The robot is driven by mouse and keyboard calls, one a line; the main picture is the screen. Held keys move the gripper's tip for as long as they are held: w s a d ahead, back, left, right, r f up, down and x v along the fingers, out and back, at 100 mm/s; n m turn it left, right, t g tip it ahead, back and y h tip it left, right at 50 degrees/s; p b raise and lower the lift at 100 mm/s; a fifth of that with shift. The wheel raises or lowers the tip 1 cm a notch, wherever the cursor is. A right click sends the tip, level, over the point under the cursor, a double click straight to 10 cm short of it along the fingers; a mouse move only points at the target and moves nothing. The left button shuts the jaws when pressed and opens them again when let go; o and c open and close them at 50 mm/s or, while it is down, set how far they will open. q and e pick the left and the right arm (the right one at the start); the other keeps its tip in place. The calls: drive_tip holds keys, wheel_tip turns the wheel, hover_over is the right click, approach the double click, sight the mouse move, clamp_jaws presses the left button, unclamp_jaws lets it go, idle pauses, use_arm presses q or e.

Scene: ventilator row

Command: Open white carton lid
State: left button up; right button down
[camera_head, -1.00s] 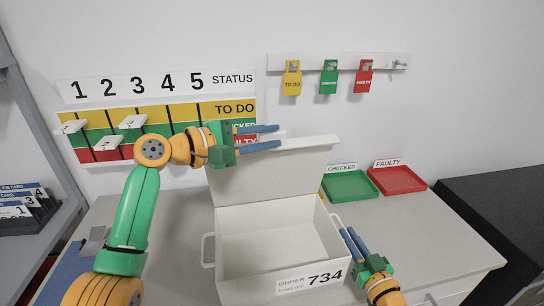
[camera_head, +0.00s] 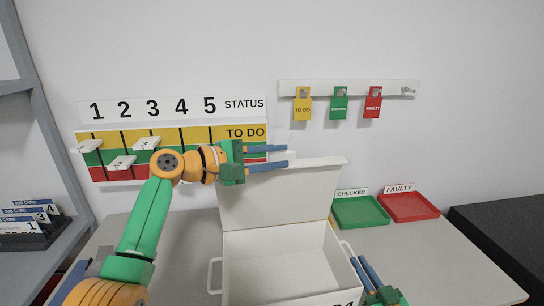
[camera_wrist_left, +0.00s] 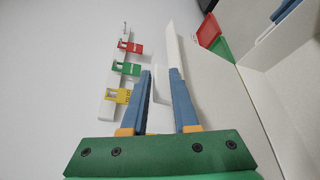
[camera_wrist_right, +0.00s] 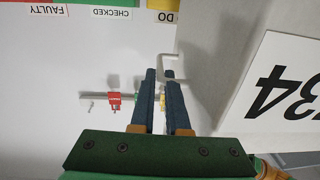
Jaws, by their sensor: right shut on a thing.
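The white carton (camera_head: 285,260) stands on the table, its lid (camera_head: 280,195) raised nearly upright at the back and its inside visible and empty. The carton's front is cut off below. My left gripper (camera_head: 288,156) is at the lid's top edge, with its fingers apart. In the left wrist view a white tab (camera_wrist_left: 160,88) shows between the fingers, with the lid edge-on nearby. Whether they touch it is unclear. My right gripper (camera_head: 362,270) is at the carton's right side, shut on the right handle (camera_wrist_right: 172,66). The carton's number label also shows in the right wrist view.
A status board (camera_head: 175,148) with white sliders hangs behind my left arm. Yellow, green and red tags hang from a wall rail (camera_head: 350,88). A green tray (camera_head: 360,211) and a red tray (camera_head: 409,207) sit right of the lid. The table's right part is clear.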

use_arm(q)
drive_tip(key=v, duration=1.2)
drive_tip(key=shift+d+f, duration=0.1)
drive_tip(key=c, duration=0.5)
drive_tip(key=d+f+m+y, duration=0.1)
drive_tip(key=m, duration=0.1)
drive_tip(key=d+m+t+y, duration=0.1)
drive_tip(key=m, duration=0.1)
drive_tip(key=d+f+m, duration=0.1)
drive_tip(key=shift+s+d+f+m+t+y, duration=0.1)
drive_tip(key=shift+s+f+m+t+y, duration=0.2)
drive_tip(key=shift+s+m+t+y, duration=0.1)
clamp_jaws()
drive_tip(key=s+f+m+t+h, duration=0.1)
drive_tip(key=s+m+t, duration=0.25)
drive_tip(key=m, duration=1.25)
drive_tip(key=s+f+m+t, duration=0.25)
drive_tip(key=s+m, duration=0.25)
drive_tip(key=m, duration=1)
drive_tip(key=w+a+r+x, duration=0.1)
drive_tip(key=x, duration=1.2)
drive_tip(key=shift+w+a+m, duration=0.2)
drive_tip(key=shift+w+m, duration=0.1)
drive_tip(key=shift+w, duration=0.05)
